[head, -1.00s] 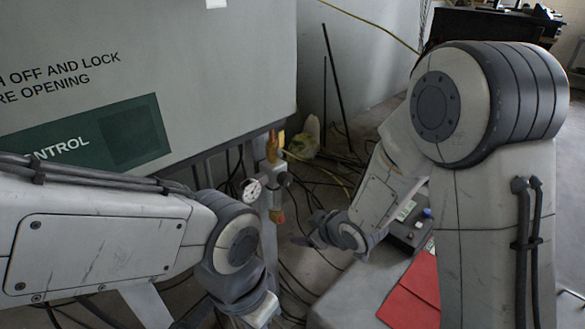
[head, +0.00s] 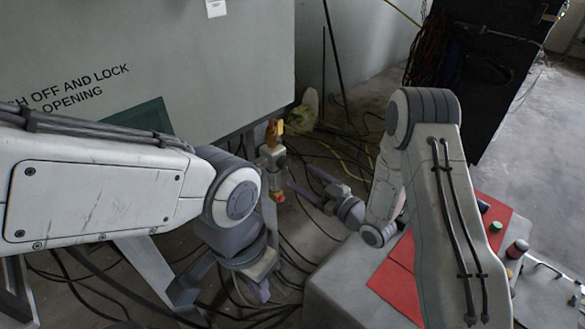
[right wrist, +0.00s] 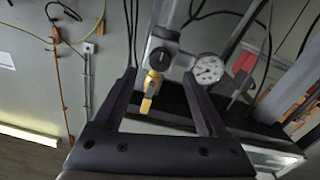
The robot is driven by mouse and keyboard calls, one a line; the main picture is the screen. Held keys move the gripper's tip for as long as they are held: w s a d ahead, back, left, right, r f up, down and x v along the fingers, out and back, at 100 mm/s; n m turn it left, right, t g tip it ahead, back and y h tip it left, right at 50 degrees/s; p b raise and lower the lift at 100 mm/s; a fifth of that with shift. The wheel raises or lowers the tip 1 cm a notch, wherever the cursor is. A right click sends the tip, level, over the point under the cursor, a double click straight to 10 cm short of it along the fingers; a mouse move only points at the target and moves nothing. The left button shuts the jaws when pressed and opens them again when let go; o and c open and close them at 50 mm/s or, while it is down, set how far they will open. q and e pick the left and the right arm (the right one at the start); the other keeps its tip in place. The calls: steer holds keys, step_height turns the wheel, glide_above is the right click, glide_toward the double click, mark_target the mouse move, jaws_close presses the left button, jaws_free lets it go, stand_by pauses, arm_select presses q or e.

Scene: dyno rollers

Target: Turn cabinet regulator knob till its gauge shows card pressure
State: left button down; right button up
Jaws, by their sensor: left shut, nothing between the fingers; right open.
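The cabinet regulator (head: 271,158) stands on a post by the cabinet's lower right corner, with a yellow handle (head: 279,128) above and a red part (head: 279,197) below. In the right wrist view the regulator body (right wrist: 162,46) has a dark round knob (right wrist: 160,59) and a yellow handle (right wrist: 150,90). Its white round gauge (right wrist: 208,68) is beside it; the reading is too small to tell. My right gripper (head: 303,177) is open and points at the regulator, which shows between its fingers (right wrist: 160,78). My left gripper (head: 262,291) is shut, low and left of the post.
The grey cabinet (head: 200,70) fills the upper left, with a white paper (head: 216,8), its writing unreadable. Black cables (head: 320,235) lie on the floor. A grey bench (head: 335,285) with a red folder (head: 395,285) stands at lower right. A black rack (head: 480,70) is behind.

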mark_target(287, 166)
steer(key=x, duration=0.5)
steer(key=shift+a, duration=0.15)
